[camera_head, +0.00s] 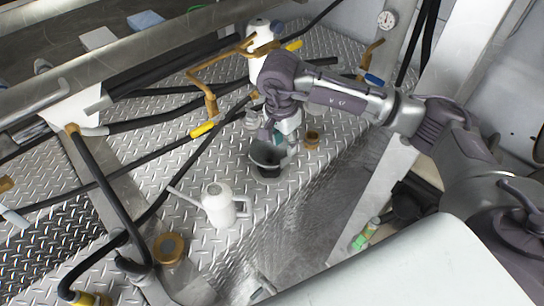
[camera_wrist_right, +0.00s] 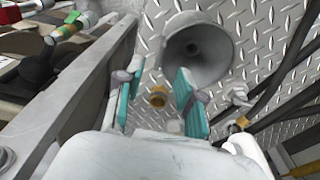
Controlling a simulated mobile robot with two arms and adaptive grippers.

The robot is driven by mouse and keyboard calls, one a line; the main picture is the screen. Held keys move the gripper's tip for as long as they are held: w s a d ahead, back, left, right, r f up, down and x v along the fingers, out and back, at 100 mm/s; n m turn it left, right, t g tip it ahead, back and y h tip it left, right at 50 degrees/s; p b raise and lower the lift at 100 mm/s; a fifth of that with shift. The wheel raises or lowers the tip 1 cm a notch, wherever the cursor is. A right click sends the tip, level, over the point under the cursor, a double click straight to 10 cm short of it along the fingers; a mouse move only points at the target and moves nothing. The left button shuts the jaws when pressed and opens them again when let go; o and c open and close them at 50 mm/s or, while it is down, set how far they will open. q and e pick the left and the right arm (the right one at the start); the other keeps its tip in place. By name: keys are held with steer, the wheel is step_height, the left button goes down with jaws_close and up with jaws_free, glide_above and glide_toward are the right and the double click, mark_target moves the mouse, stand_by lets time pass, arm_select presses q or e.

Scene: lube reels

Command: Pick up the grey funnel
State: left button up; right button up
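The grey funnel (camera_head: 267,159) stands wide mouth up on the diamond-plate floor in the head view, its inside dark. In the right wrist view the funnel (camera_wrist_right: 199,50) is at the top, beyond the fingertips and mostly on the right finger's side. My right gripper (camera_head: 283,142) is right by the funnel in the head view, partly hidden by its own wrist. In the right wrist view my right gripper (camera_wrist_right: 157,88) has its two teal-padded fingers apart, with nothing held between them. Whether a finger touches the funnel is unclear. My left gripper is not in view.
A white watering can (camera_head: 218,204) stands in front of the funnel, to the left. A small brass piece (camera_head: 312,140) is just right of the gripper. A brass-lidded jar (camera_head: 170,249), a white bottle (camera_head: 260,40) and black hoses with yellow handles (camera_head: 202,129) lie around.

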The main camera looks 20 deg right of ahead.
mark_target(286, 156)
steer(key=shift+f+p, duration=0.4)
steer(key=shift+f, duration=0.15)
steer(key=f+p, duration=0.2)
steer(key=f, duration=0.1)
steer(key=shift+d+f, duration=0.2)
steer(key=shift+f, duration=0.6)
steer(key=shift+c, duration=0.3)
jaws_close()
